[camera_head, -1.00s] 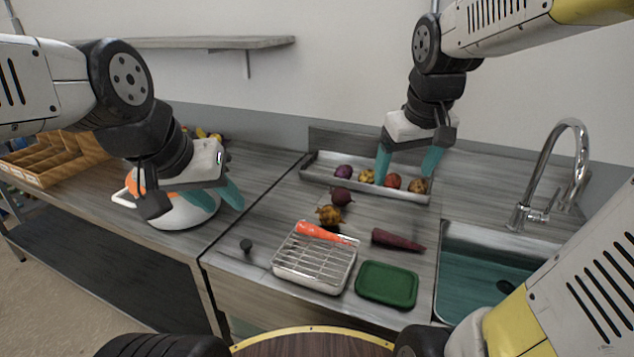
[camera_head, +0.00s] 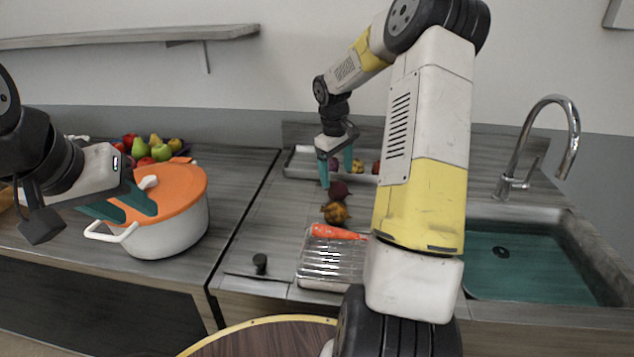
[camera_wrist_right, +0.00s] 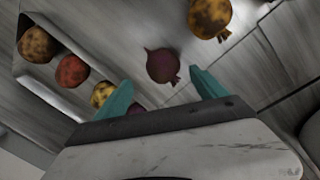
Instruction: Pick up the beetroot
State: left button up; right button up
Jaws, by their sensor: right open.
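A dark purple beetroot (camera_head: 339,190) lies on the grey counter, in front of the metal tray. It shows in the right wrist view (camera_wrist_right: 162,65), between and just beyond my right fingertips. My right gripper (camera_head: 337,175) is open and empty, above and behind the beetroot, near the tray's left part; it also shows in the wrist view (camera_wrist_right: 161,84). A yellow-brown beet-like root (camera_head: 336,212) lies just in front of the beetroot and shows in the wrist view (camera_wrist_right: 210,17). My left gripper (camera_head: 139,216) is open, over the orange lid of the white pot.
The metal tray (camera_head: 297,167) holds several roots. An orange carrot (camera_head: 337,233) lies on a wire rack (camera_head: 322,260). The white pot (camera_head: 172,238) with its orange lid (camera_head: 185,186) stands left. The sink (camera_head: 530,262) is right. My right arm hides counter right of the rack.

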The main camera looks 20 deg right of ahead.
aim_at(337, 183)
notch_tip(337, 183, down, 5)
jog(key=shift+s+f, duration=0.1)
jog(key=shift+f, duration=0.1)
jog(key=c, duration=1.5)
